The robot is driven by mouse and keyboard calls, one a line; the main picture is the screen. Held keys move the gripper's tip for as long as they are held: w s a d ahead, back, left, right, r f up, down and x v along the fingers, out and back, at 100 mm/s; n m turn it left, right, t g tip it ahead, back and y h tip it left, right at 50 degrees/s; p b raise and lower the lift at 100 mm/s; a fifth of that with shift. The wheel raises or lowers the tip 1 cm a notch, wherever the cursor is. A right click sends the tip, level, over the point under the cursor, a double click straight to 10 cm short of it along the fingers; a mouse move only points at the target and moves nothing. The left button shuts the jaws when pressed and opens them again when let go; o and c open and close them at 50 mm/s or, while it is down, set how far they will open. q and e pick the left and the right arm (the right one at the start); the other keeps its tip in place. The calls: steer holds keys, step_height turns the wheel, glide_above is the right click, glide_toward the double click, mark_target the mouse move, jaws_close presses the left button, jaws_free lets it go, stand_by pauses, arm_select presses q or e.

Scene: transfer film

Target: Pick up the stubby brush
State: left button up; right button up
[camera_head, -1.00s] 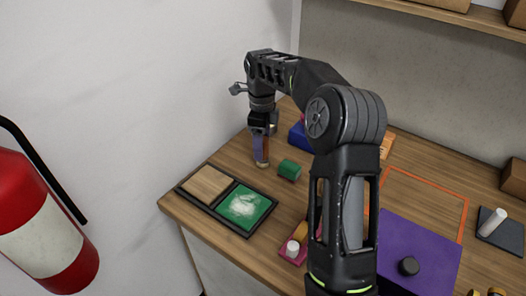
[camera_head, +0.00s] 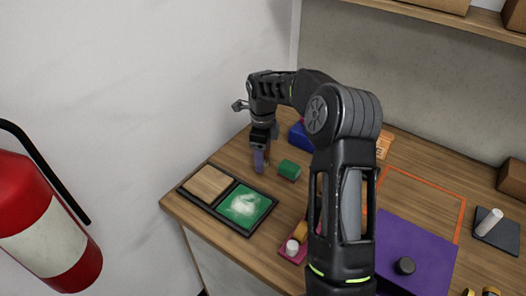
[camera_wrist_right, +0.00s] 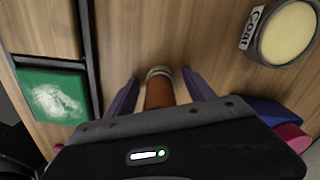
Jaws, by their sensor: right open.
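The stubby brush (camera_wrist_right: 159,92) shows in the right wrist view as a short reddish-brown handle with a pale metal band at its far end. My right gripper (camera_wrist_right: 163,78) is open, with its purple fingers on either side of the brush. Small gaps show between the handle and the fingers. In the head view my right gripper (camera_head: 261,163) points down close to the table behind the black tray, and its fingers mostly hide the brush. My left gripper is not in view.
The black tray (camera_head: 229,208) holds a wooden block (camera_head: 208,184) and a green pad with white powder (camera_head: 244,205). A green cylinder (camera_head: 289,170) lies right of the gripper. A round pale-topped container (camera_wrist_right: 286,32) is near the right finger.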

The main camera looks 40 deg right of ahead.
steer(key=shift+c, duration=0.2)
jaws_close()
stand_by(0.6)
